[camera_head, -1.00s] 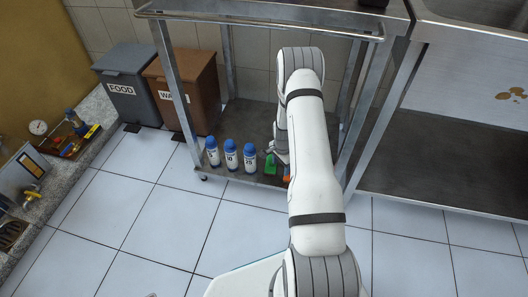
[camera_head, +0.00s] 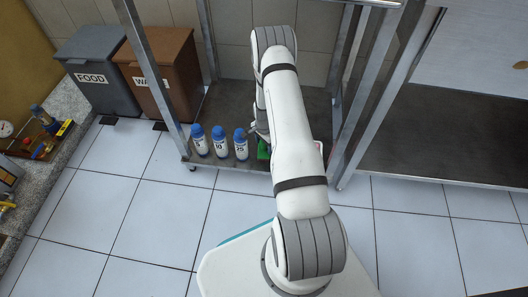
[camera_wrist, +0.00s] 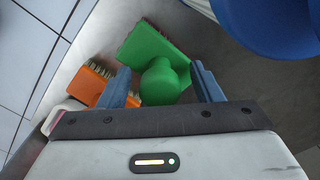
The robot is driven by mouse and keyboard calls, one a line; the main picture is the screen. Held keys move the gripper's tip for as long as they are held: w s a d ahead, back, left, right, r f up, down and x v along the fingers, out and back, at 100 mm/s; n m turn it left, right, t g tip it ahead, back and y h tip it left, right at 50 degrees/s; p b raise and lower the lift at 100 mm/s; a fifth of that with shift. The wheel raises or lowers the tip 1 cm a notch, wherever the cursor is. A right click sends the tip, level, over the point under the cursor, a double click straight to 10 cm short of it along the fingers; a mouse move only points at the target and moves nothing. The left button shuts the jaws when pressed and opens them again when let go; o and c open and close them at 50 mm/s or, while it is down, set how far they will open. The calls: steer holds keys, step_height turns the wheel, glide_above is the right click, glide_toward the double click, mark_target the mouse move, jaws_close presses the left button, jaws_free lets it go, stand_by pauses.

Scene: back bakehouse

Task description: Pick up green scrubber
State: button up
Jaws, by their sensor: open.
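The green scrubber (camera_wrist: 157,55) lies on the lower shelf of the metal rack, with its rounded knob toward my gripper in the wrist view. In the head view only a small green part (camera_head: 263,150) shows beside my arm. My gripper (camera_wrist: 163,82) is open, with one blue finger on each side of the knob. I cannot tell whether the fingers touch it. In the head view the gripper is mostly hidden behind my arm.
An orange brush (camera_wrist: 90,83) lies close by the left finger. Several blue-capped bottles (camera_head: 219,143) stand in a row left of the scrubber; a large blue cap (camera_wrist: 268,22) shows near the right finger. Rack posts (camera_head: 152,70) and the shelf (camera_head: 225,108) surround the arm.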

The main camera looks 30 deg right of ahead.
steer(key=shift+f, duration=0.15)
steer(key=c, duration=1.2)
steer(key=shift+c, duration=0.2)
steer(key=shift+r+p, duration=0.55)
steer(key=shift+r, duration=0.15)
step_height(320, 180, up, 2)
steer(key=shift+r+p, duration=0.2)
steer(key=shift+p, duration=0.5)
steer(key=s+a+p, duration=0.4)
steer(key=s+a, duration=0.6)
steer(key=s, duration=0.5)
steer(key=shift+f, duration=0.15)
